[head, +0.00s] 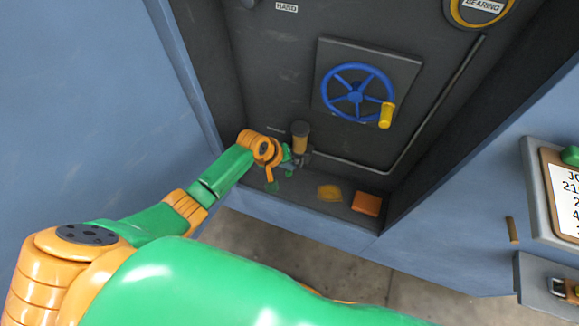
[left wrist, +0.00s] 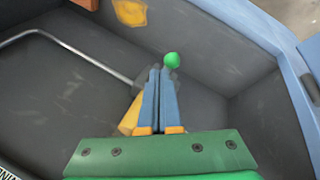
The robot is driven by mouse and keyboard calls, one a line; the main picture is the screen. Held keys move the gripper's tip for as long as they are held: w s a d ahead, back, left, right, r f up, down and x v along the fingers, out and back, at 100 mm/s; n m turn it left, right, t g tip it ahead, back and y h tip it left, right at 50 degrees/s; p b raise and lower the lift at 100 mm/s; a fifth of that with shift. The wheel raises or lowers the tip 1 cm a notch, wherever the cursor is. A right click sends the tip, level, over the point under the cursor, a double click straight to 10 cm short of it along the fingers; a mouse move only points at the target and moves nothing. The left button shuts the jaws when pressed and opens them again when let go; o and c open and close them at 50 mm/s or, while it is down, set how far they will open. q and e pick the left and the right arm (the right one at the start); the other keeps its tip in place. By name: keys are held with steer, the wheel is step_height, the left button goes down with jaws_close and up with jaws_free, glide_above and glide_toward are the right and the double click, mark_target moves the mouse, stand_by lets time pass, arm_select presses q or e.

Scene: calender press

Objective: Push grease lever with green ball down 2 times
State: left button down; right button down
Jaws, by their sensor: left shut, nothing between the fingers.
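The green ball (left wrist: 172,60) of the grease lever shows in the left wrist view, just beyond the tips of my left gripper (left wrist: 161,72). The blue fingers are shut together with nothing between them. Whether they touch the ball or lever I cannot tell; the lever's arm is mostly hidden behind the fingers. The grease pump with its amber reservoir (head: 300,138) stands in the lower recess in the head view, and part of the amber reservoir (left wrist: 130,118) shows beside the fingers in the wrist view. In the head view my left gripper (head: 290,164) is at the pump's left side. My right gripper is not in view.
A blue handwheel (head: 357,90) with a yellow handle is above the pump. A grey pipe (head: 400,165) runs right from it. A yellow patch (head: 329,193) and an orange block (head: 367,204) lie on the recess floor. Blue cabinet walls (head: 100,100) flank the recess.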

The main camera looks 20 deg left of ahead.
arm_select(q)
steer(key=shift+w+r+p, duration=0.25)
steer(key=shift+r+p, duration=0.1)
steer(key=shift+r, duration=0.3)
steer(key=r+p, duration=0.1)
steer(key=w+r+p, duration=0.1)
steer(key=r, duration=0.1)
steer(key=r+p, duration=0.1)
steer(key=shift+w+r, duration=0.35)
stand_by(0.4)
